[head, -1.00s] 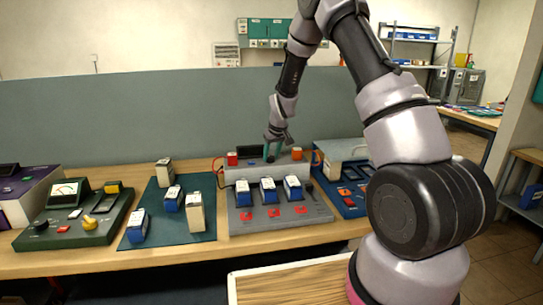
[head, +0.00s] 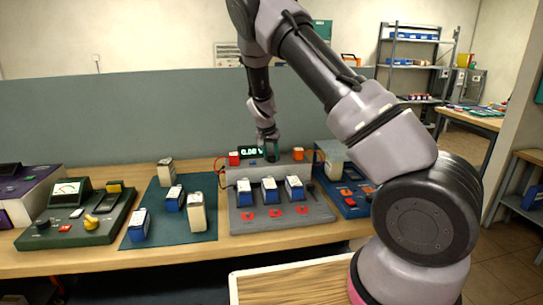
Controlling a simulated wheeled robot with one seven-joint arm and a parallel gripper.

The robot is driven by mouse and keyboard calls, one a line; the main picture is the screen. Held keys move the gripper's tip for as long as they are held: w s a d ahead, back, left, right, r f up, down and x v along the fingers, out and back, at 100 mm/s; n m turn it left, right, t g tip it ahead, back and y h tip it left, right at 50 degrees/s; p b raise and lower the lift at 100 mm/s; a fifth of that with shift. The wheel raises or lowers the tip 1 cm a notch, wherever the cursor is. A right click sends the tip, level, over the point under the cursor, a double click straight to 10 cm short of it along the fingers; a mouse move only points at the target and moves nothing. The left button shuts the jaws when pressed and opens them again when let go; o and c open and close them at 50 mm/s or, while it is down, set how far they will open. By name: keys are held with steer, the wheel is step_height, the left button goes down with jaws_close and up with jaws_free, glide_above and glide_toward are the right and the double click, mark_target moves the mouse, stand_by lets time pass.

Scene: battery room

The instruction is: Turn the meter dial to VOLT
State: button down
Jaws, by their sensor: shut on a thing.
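The grey meter unit (head: 235,174) stands at the back of the bench's middle, behind three blue-and-white batteries. Its display (head: 247,151) is lit and reads about 0.00 V, partly covered by my gripper. My gripper (head: 271,155) points down at the unit's upper face, just right of the display, with its dark teal fingers shut on the meter dial. The dial itself is hidden by the fingers, so its pointer and markings cannot be read.
An orange block (head: 298,154) and a red block (head: 234,158) flank the display. A green tester with a yellow knob (head: 91,223) stands at left, beside a teal mat (head: 165,231) with several batteries. A blue tray (head: 355,208) lies right of the meter.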

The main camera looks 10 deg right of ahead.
steer(key=shift+m, duration=0.4)
steer(key=shift+f, duration=0.1)
steer(key=shift+c, duration=1.9)
jaws_free()
steer(key=v, duration=1.1)
steer(key=shift+w+a, duration=0.1)
